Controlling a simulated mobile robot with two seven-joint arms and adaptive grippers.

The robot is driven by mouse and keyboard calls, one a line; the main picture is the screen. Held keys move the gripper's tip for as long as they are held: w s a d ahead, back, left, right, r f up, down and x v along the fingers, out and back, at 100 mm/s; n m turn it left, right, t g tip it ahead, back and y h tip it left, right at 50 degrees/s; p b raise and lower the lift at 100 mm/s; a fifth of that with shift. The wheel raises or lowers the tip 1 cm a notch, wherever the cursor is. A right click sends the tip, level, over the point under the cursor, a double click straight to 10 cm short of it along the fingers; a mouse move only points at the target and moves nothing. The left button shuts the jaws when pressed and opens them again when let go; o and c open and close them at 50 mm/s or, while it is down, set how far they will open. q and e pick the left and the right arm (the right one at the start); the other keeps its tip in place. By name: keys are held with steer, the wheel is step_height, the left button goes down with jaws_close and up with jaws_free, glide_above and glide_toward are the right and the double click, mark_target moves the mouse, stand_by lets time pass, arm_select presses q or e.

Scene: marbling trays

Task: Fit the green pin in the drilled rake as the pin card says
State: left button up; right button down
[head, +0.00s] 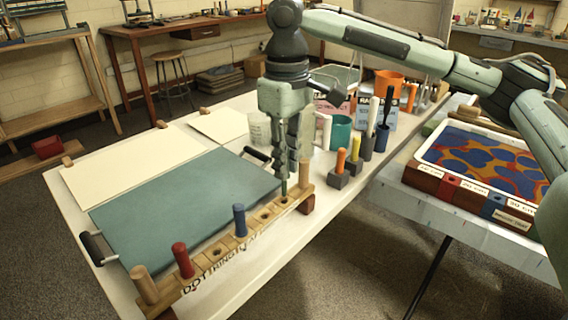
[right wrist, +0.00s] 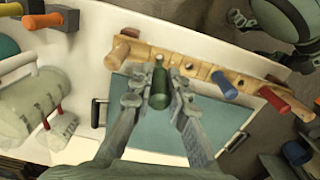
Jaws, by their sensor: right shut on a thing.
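The green pin (right wrist: 160,85) stands between the fingers of my right gripper (right wrist: 160,98), which is shut on it. In the head view the pin (head: 284,187) shows below the right gripper (head: 285,178), over the far part of the drilled rake (head: 222,246). Its lower end is close to a hole; I cannot tell whether it has entered. The wooden rake carries a plain wooden peg (head: 145,285), a red peg (head: 182,260) and a blue peg (head: 240,221), with open holes between. Another wooden peg (right wrist: 117,53) stands at its far end. My left gripper is not in view.
A teal sheet (head: 180,205) lies beside the rake. An orange-handled tool (head: 341,160) and a yellow-handled one (head: 355,149) stand in grey blocks to the right. Printed cards (head: 389,108) stand behind. A tray of coloured marbling (head: 490,165) is farther right.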

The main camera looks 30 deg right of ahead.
mark_target(286, 195)
steer(key=shift+f, duration=2.9)
steer(key=c, duration=1.4)
jaws_free()
step_height(286, 195, up, 12)
